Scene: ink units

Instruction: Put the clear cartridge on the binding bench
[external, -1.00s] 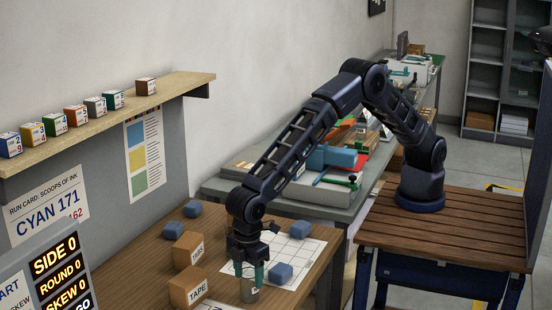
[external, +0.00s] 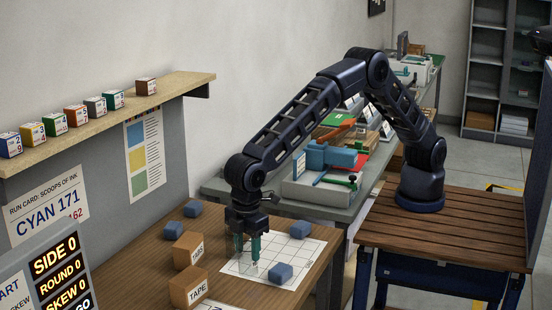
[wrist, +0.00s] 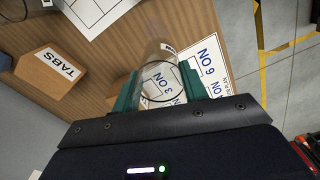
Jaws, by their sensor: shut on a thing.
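My gripper (external: 247,248) has its green fingers shut on the clear cartridge (wrist: 155,72), a see-through cylinder with a small label, seen between the fingers in the wrist view. In the external view it is over the near-left part of a white grid sheet (external: 298,247) on the wooden table; the cartridge is hard to make out there. Which surface is the binding bench is not marked. A grey-topped bench (external: 222,190) with blue, green and red tools stands behind the wooden table, and a further bench (external: 432,62) with a pale machine stands beyond it.
Brown boxes marked TABS (external: 188,249) and TAPE (external: 188,287) stand left of my gripper. Blue blocks lie on the table, one (external: 281,273) at the sheet's front and one (external: 300,229) at its back. A numbered sheet (wrist: 165,85) shows below the cartridge in the wrist view.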

